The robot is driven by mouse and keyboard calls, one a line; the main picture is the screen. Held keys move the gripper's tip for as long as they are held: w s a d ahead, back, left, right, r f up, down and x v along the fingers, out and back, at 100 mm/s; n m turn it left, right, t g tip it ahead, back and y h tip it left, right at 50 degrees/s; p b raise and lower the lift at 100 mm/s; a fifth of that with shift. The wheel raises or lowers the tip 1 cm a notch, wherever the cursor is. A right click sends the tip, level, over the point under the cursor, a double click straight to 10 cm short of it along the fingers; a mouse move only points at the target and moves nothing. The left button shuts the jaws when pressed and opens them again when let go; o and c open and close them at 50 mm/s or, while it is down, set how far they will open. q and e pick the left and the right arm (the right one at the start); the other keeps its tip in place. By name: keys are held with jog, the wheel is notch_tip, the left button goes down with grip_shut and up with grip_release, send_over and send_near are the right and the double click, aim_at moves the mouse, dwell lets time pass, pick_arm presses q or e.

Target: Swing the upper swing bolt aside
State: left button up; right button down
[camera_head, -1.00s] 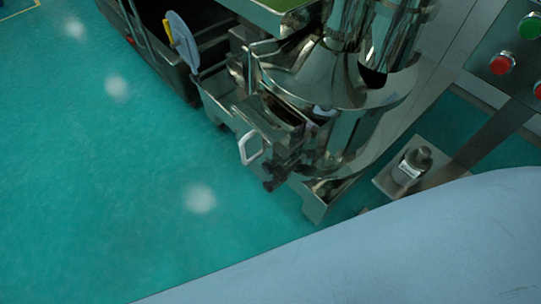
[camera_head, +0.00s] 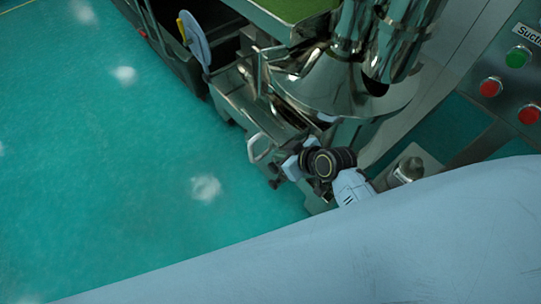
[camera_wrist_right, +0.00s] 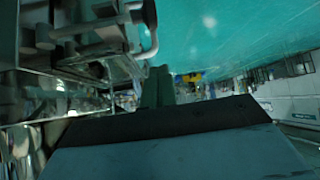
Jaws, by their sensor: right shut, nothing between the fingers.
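The steel vibrating sieve (camera_head: 305,90) stands at upper centre in the head view. A pale loop handle (camera_head: 259,148) and a dark knob (camera_head: 274,183) show on its front; which knob belongs to the upper swing bolt I cannot tell there. My right gripper (camera_head: 290,168) is beside this hardware and partly covers it. In the right wrist view its fingers (camera_wrist_right: 158,86) are shut and empty. Metal rods and bolt hardware (camera_wrist_right: 85,38) lie up and left of the fingers, apart from them in the picture. Contact cannot be judged. My left gripper is not in view.
A control panel (camera_head: 510,75) with red and green buttons is at right. A small metal cylinder (camera_head: 407,171) stands behind my right arm. A dark cart (camera_head: 165,38) is at upper left. Open green floor (camera_head: 120,190) fills the left.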

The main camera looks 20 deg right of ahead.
aim_at(271, 163)
jog(key=shift+w+a+r, duration=0.1)
jog(key=shift+w+r, duration=0.1)
jog(key=shift+r, duration=0.4)
jog(key=w+f, duration=0.1)
jog(key=f, duration=0.1)
jog(key=w+a+f+b, duration=0.1)
jog(key=f, duration=0.2)
jog(key=w+a+f+b, duration=0.1)
jog(key=f, duration=0.2)
jog(key=shift+w+f, duration=0.1)
jog(key=shift+w, duration=0.3)
jog(key=shift+s+d+f, duration=0.1)
jog(key=shift+s+f, duration=0.1)
jog(key=shift+s, duration=0.1)
